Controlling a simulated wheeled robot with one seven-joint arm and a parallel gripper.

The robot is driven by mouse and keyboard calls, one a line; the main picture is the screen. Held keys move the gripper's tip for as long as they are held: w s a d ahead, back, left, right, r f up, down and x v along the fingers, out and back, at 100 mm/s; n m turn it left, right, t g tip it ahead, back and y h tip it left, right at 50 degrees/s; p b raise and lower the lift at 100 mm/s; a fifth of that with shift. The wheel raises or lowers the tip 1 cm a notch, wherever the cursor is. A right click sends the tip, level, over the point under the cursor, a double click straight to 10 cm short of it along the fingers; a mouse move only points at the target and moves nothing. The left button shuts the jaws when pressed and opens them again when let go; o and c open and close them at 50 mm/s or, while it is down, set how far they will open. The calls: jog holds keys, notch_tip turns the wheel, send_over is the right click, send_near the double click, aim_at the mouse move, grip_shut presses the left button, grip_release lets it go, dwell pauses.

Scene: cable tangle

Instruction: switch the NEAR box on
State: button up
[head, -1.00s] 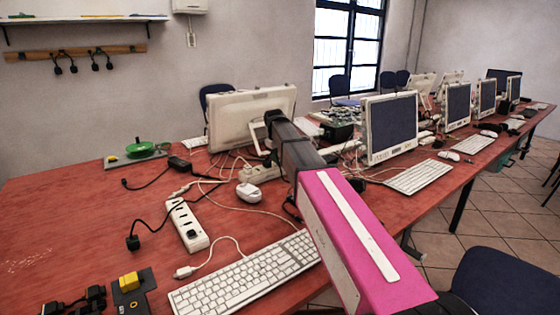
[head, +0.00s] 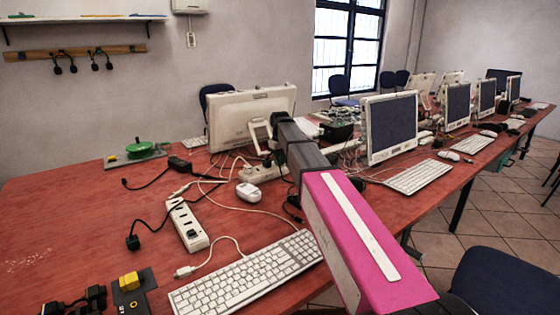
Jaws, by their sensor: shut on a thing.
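A white power strip (head: 187,225), the nearer of two such boxes, lies on the red table left of the middle, with dark sockets along its top. I cannot make out its switch position. A second white box (head: 259,173) lies farther back, partly behind my arm. My gripper (head: 268,152) is at the dark far end of my arm, just in front of the monitor and by the farther box. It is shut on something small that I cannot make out. It is well apart from the nearer strip.
A white keyboard (head: 248,273) lies in front. A white mouse-like block (head: 249,192), a black plug (head: 133,242) and loose cables lie around the strips. A monitor (head: 235,115) stands behind.

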jog(key=shift+w+d+g+y, duration=0.15)
jog(key=shift+d+g+y, duration=0.05)
jog(key=shift+g+y, duration=0.6)
jog(key=o, duration=0.6)
jog(key=shift+o, duration=0.2)
notch_tip(320, 180, up, 11)
jog(key=w+d, duration=0.1)
jog(key=shift+d+f, duration=0.2)
jog(key=shift+d, duration=0.05)
